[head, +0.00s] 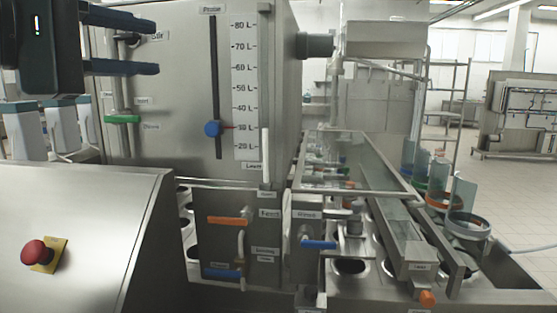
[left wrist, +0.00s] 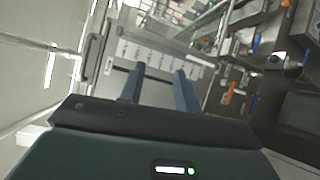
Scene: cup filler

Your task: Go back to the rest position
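My left gripper (head: 157,45) is at the upper left of the head view, in front of the steel tank (head: 270,60). Its two blue fingers are spread apart with nothing between them. In the left wrist view, the gripper (left wrist: 159,69) also shows open and empty, with the white scale strip (left wrist: 150,58) beyond the fingers. My right gripper is in neither view. A green handle (head: 122,119) points left on the tank front.
Below the tank are an orange handle (head: 228,220) and a blue handle (head: 318,244). A red button (head: 35,253) on a yellow plate is on the front left panel. A glass-topped frame (head: 365,165) and a cup-like row (head: 467,225) are at the right. Floor shows at far right.

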